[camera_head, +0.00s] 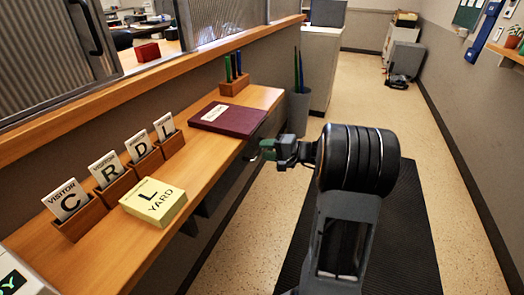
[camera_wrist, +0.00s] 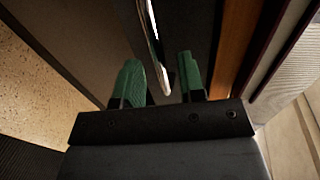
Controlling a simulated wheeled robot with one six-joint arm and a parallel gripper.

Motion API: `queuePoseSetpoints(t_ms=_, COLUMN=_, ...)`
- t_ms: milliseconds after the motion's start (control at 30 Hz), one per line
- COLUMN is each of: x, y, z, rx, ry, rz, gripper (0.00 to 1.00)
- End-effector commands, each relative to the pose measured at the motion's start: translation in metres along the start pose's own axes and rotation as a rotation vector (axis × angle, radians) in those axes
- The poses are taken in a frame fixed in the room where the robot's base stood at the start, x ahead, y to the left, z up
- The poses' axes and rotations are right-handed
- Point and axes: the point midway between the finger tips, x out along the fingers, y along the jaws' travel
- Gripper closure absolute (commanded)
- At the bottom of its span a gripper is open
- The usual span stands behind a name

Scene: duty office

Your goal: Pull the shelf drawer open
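The wooden shelf (camera_head: 110,250) runs along the left wall in the head view. A dark drawer front shows below its edge in the wrist view (camera_wrist: 193,25), beside the shelf's wooden edge (camera_wrist: 236,45). A shiny metal handle (camera_wrist: 157,45) stands out from the drawer front. My gripper (camera_head: 268,149) is at the shelf's front edge, near the maroon book. In the wrist view my gripper (camera_wrist: 160,78) is open, with green fingertips on either side of the handle's end. A gap shows on the right; I cannot tell whether the left finger touches it. The drawer looks closed, but is mostly hidden.
A maroon book (camera_head: 228,118), a pen block (camera_head: 234,86), visitor card holders (camera_head: 173,144) and a yellow YARD block (camera_head: 153,201) stand on the shelf. A grey bin (camera_head: 299,112) stands beyond my gripper. The floor to the right (camera_head: 440,170) is clear.

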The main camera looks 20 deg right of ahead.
Motion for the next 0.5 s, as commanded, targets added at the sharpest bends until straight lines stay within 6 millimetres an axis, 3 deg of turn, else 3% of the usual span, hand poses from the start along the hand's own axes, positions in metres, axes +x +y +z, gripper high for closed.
queuePoseSetpoints(t_ms=200, x=0.019, y=0.000, z=0.000, rx=-0.001, ry=-0.001, rz=0.000, gripper=0.63)
queuePoseSetpoints(t_ms=500, x=0.023, y=0.000, z=0.000, rx=0.000, ry=0.000, rz=0.000, gripper=0.63)
